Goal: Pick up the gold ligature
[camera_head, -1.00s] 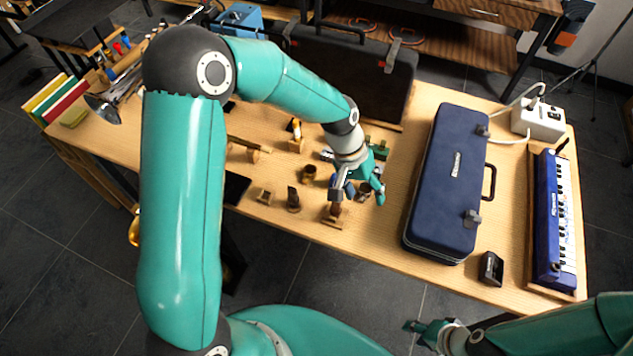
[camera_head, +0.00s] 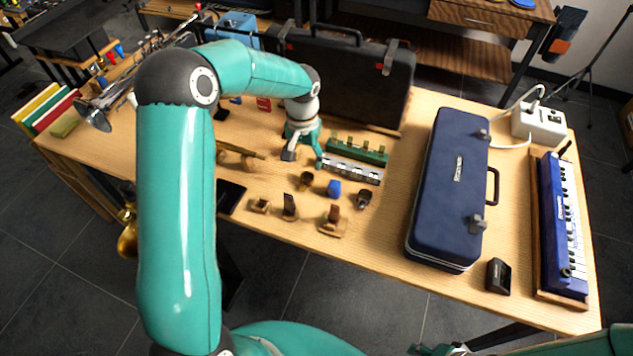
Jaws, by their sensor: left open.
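A small gold ring-like piece (camera_head: 306,180), which looks like the gold ligature, sits on the wooden table among other small parts. My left gripper (camera_head: 303,155) is open, fingers pointing down, just behind the gold piece and apart from it. Its fingers hide the bit of table where a small white and gold piece on a wooden block stood earlier; I cannot tell whether that piece is between them. My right gripper (camera_head: 432,349) shows only partly at the bottom edge, and its jaws are unclear.
A blue cap (camera_head: 334,188), a dark ring (camera_head: 363,199) and wooden pieces (camera_head: 333,221) stand close to the gold piece. A green rack (camera_head: 358,151) and a silver harmonica-like bar (camera_head: 352,170) lie to the right. A navy case (camera_head: 450,190) stands farther right.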

